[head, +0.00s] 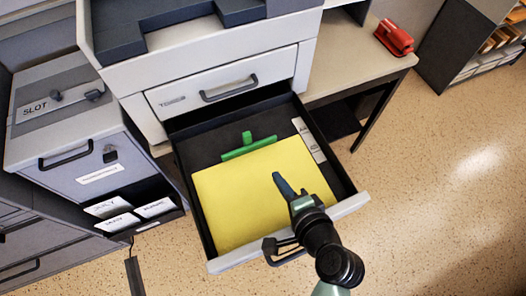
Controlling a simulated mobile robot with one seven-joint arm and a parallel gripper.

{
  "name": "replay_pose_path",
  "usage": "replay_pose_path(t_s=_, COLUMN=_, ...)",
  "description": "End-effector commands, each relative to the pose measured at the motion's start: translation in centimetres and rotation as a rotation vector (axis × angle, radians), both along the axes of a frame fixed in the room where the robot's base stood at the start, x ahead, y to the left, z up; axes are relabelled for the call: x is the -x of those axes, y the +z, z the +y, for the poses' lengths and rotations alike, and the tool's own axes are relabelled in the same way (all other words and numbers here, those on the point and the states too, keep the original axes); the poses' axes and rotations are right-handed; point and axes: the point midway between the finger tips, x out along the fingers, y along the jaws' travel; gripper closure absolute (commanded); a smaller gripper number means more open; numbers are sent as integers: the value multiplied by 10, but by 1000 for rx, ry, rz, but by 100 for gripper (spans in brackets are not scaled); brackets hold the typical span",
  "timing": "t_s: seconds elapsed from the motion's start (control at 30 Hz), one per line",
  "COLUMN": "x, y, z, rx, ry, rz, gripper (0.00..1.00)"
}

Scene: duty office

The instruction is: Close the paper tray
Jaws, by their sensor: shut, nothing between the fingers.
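The paper tray (346,207) is a dark drawer with a light grey front, pulled well out of the printer (120,74). Yellow paper (235,205) lies flat in it, with a green guide (250,148) behind the paper. My gripper (281,181) is shut and empty. In the picture it lies over the yellow paper, inside the tray's outline; I cannot tell how high above the paper it is. My wrist crosses over the tray's front and hides part of it. The tray's dark handle (270,251) shows just left of my wrist.
A closed drawer (275,75) sits above the tray. A grey slot cabinet (70,120) with a padlock and labelled cards stands close on the left. A table (345,60) with a red stapler-like object (394,38) is at the right. The speckled floor (440,190) is clear on the right.

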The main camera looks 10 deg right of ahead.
Motion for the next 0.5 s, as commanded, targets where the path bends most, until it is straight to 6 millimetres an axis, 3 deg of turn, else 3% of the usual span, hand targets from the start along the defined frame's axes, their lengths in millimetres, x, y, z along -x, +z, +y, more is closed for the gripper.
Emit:
replay_pose_path(t_s=0.27, x=-52, y=-30, z=17, rx=1, ry=2, rz=-3, gripper=100)
replay_pose_path(t_s=0.5, x=-82, y=-29, z=27, rx=4, ry=2, rz=-2, gripper=100)
